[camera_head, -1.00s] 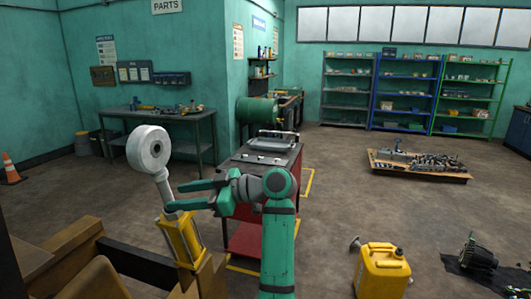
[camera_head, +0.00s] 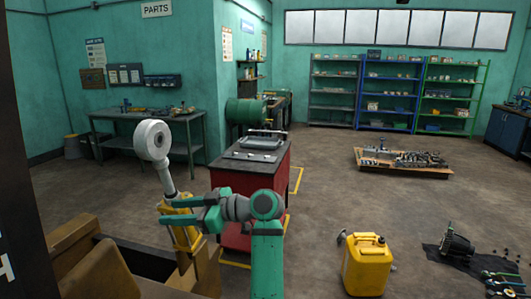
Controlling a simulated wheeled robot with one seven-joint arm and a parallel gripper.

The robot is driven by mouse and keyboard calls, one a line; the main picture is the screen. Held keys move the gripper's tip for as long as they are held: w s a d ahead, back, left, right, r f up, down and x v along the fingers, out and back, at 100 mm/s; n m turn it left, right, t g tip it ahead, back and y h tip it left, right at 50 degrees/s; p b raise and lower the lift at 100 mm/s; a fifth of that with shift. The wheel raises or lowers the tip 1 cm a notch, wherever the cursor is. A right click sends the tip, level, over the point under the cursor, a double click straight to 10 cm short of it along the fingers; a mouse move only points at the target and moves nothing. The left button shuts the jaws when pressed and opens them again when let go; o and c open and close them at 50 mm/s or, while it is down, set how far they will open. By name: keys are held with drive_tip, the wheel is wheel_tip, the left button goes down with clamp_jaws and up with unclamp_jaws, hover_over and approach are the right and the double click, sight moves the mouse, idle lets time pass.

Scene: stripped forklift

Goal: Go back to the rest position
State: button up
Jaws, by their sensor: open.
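My gripper (camera_head: 168,211) is at the end of my green arm, left of the picture's middle. It is open, with its two fingers pointing left. A yellow cylinder (camera_head: 185,236) with a pale rod (camera_head: 167,182) and a round white eye (camera_head: 153,141) stands just at the fingers. Part of the yellow body is hidden behind my gripper.
Brown seat-like parts (camera_head: 110,276) lie at lower left, beside a dark upright panel. A red cart (camera_head: 268,184) stands behind my arm. A yellow jug (camera_head: 367,267) and dark parts (camera_head: 457,243) are on the floor at right. Open floor lies between the jug and a low pallet (camera_head: 390,170).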

drive_tip(key=d+f+m+t+h, duration=0.1)
drive_tip(key=d+f+m+t, duration=0.2)
drive_tip(key=f, duration=0.8)
drive_tip(key=d+f+m+t+h, duration=0.1)
drive_tip(key=f+m+t, duration=0.3)
drive_tip(key=f, duration=0.8)
drive_tip(key=s+d+f+m+t+h, duration=0.1)
drive_tip(key=s+d+f+m+h, duration=0.25)
drive_tip(key=s+f, duration=0.4)
drive_tip(key=s+d+f+m+t+h, duration=0.1)
drive_tip(key=s+d+f+m+h, duration=0.25)
drive_tip(key=f, duration=0.75)
drive_tip(key=s+d+f+m+t+h, duration=0.1)
drive_tip(key=s+d+f+h, duration=0.15)
drive_tip(key=s, duration=0.45)
drive_tip(key=s+d+f+m+h, duration=0.1)
drive_tip(key=s+d, duration=0.3)
drive_tip(key=s, duration=0.4)
drive_tip(key=s+d+f+m+t+h, duration=0.1)
drive_tip(key=s+d+f+m, duration=0.15)
drive_tip(key=s, duration=0.45)
drive_tip(key=s+d+r+h, duration=0.1)
drive_tip(key=s+r, duration=0.5)
drive_tip(key=s, duration=0.3)
drive_tip(key=s+d+r+n+t+h, duration=0.1)
drive_tip(key=s+d+r, duration=0.1)
drive_tip(key=s+r, duration=0.4)
drive_tip(key=s, duration=0.3)
drive_tip(key=shift+d, duration=0.25)
drive_tip(key=shift+d, duration=0.1)
